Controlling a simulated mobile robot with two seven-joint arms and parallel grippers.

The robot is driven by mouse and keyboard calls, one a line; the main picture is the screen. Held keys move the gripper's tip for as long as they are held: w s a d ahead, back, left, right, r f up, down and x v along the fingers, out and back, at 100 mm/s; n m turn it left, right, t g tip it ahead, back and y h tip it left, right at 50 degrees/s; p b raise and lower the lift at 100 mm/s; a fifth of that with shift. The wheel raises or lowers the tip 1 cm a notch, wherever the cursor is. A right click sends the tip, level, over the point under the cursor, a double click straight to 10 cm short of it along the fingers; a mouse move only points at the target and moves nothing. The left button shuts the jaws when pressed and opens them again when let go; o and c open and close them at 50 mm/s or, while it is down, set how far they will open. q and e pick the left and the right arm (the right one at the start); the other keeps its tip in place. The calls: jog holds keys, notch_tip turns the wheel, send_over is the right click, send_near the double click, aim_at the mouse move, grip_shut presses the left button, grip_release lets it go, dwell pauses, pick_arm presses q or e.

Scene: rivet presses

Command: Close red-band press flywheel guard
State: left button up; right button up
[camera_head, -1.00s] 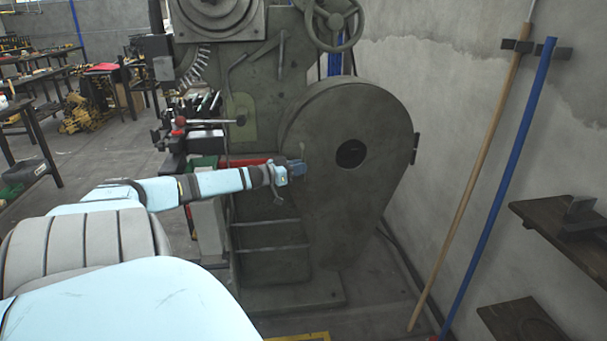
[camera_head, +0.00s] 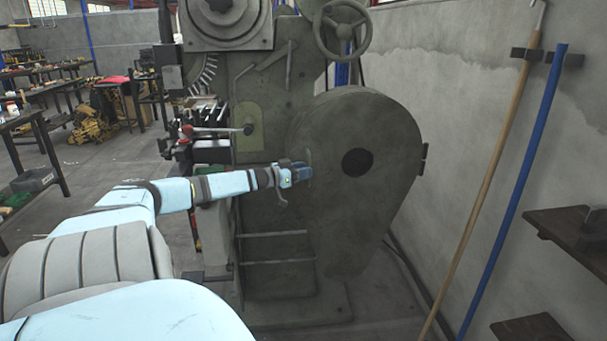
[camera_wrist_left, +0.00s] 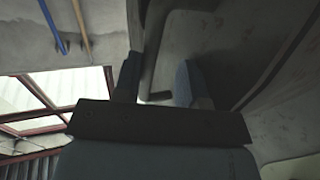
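The flywheel guard (camera_head: 345,215) is a large grey teardrop-shaped cover with a dark round hole, on the right side of the grey press (camera_head: 265,145). A dark hinge (camera_head: 423,160) shows at its right edge. My left gripper (camera_head: 306,172) is at the left part of the guard's face, beside a thin upright handle that it partly hides. In the left wrist view its two blue fingers (camera_wrist_left: 157,80) are spread, with a grey edge between them near the left finger. Whether they touch it is unclear. No red band shows clearly. My right gripper is out of view.
A wooden pole (camera_head: 490,165) and a blue pole (camera_head: 515,190) lean on the wall at the right. Dark shelves (camera_head: 570,235) stand at the lower right. Workbenches (camera_head: 40,125) stand far left.

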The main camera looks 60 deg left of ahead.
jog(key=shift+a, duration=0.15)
pick_arm(q)
jog(key=s+p, duration=0.4)
jog(key=s, duration=0.3)
jog(key=shift+s+a, duration=0.25)
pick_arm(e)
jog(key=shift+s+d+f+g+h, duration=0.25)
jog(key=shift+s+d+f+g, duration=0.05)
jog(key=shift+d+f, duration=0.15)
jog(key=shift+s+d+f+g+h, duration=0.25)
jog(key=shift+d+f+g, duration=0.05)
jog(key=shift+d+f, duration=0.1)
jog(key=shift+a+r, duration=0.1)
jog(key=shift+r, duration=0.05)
pick_arm(q)
jog(key=shift+f, duration=0.1)
